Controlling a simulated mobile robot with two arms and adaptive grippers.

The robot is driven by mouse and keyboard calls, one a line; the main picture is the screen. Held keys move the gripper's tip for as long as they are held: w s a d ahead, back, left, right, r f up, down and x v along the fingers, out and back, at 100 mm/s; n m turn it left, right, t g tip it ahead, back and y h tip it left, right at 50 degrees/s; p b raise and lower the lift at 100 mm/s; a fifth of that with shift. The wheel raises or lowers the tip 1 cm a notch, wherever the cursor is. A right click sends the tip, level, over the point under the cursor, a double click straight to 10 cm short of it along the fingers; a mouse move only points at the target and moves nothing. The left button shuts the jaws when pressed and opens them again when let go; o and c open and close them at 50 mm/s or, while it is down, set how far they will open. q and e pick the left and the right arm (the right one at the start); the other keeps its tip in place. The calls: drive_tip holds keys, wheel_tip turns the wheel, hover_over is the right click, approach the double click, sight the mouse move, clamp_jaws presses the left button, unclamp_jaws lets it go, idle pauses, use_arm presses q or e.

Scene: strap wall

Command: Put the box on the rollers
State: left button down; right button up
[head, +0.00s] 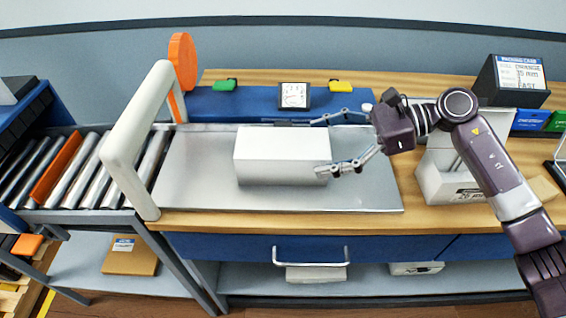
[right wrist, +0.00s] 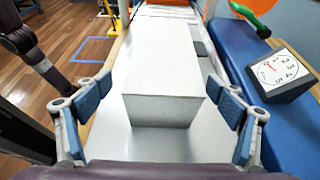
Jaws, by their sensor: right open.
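A plain white box (head: 281,155) lies on the grey metal plate (head: 370,197) of the bench. The rollers (head: 84,172) are at the left, beyond a white arch (head: 128,140). My right gripper (head: 327,145) reaches in from the right and is open at the box's right end. In the right wrist view its blue-padded fingers (right wrist: 163,103) stand on either side of the near end of the box (right wrist: 162,65), with gaps on both sides. My left gripper is not in view.
An orange bar (head: 57,168) lies across the rollers. A blue strip behind the plate carries a dial (head: 293,95), a green piece (head: 225,85) and a yellow piece (head: 340,86). A white bin (head: 445,183) stands right of the plate. The plate is clear around the box.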

sight(293, 150)
drive_tip(key=x, duration=0.2)
drive_tip(key=p+x, duration=0.1)
drive_tip(key=x, duration=0.1)
drive_tip(key=p+x, duration=0.1)
drive_tip(key=shift+w+a+r, duration=0.2)
drive_tip(key=shift+a, duration=0.3)
drive_tip(key=shift+a+f+p, duration=0.25)
drive_tip(key=shift+a+p, duration=0.05)
drive_tip(key=shift+a, duration=0.15)
drive_tip(key=shift+d, duration=0.1)
drive_tip(key=c, duration=1.1)
drive_tip(key=shift+r, duration=0.1)
drive_tip(key=shift+c, duration=0.6)
